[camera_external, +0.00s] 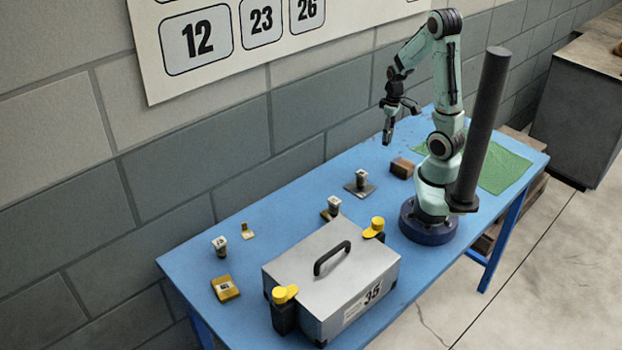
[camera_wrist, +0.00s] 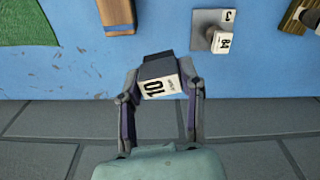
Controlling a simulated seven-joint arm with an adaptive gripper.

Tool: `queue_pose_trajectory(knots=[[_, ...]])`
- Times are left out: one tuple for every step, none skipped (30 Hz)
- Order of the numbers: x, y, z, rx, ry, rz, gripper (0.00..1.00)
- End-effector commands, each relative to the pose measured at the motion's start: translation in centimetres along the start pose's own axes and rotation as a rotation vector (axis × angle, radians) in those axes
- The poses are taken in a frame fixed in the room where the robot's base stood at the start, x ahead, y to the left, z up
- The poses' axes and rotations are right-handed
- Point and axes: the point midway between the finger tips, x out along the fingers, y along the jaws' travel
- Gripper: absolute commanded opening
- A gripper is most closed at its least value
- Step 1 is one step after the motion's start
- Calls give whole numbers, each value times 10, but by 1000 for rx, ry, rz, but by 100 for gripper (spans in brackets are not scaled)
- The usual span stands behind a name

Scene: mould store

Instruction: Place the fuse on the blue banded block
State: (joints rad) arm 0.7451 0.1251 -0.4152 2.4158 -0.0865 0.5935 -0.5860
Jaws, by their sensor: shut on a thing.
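My gripper (camera_wrist: 160,92) is shut on a fuse (camera_wrist: 160,85), a dark block with a white face marked 10. In the external view my gripper (camera_external: 388,132) hangs above the table's wall side, and the held fuse is too small there to make out clearly. A brown block (camera_external: 402,168) lies on the table below and to the right of my gripper. It also shows at the top of the wrist view (camera_wrist: 116,15), apart from the held fuse.
A similar piece marked 84 (camera_wrist: 221,42) stands on a grey plate (camera_external: 369,188). Further pieces stand on the left (camera_external: 220,247) and behind a grey case (camera_external: 330,268) with a handle. A yellow block (camera_external: 225,288) lies front left. A green mat (camera_external: 500,165) covers the right end.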

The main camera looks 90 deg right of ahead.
Motion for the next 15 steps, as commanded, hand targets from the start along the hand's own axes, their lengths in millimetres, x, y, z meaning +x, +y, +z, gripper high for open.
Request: queue_pose_trajectory(knots=[[1, 18, 10, 78, -5, 5, 5], [1, 26, 16, 116, -7, 7, 5], [1, 35, 24, 161, -11, 11, 5], [2, 41, 29, 189, -14, 12, 5], [2, 45, 33, 214, -18, 13, 5], [3, 49, 39, 239, -22, 13, 5], [5, 51, 41, 250, -24, 13, 5], [8, 52, 43, 258, -27, 12, 5], [14, 53, 45, 266, -30, 11, 5], [19, 54, 46, 269, -31, 11, 5], [25, 54, 46, 270, -32, 10, 5], [32, 54, 47, 271, -31, 9, 5], [36, 54, 47, 270, -30, 11, 5], [40, 54, 47, 269, -31, 11, 5], [44, 54, 46, 267, -29, 12, 5]])
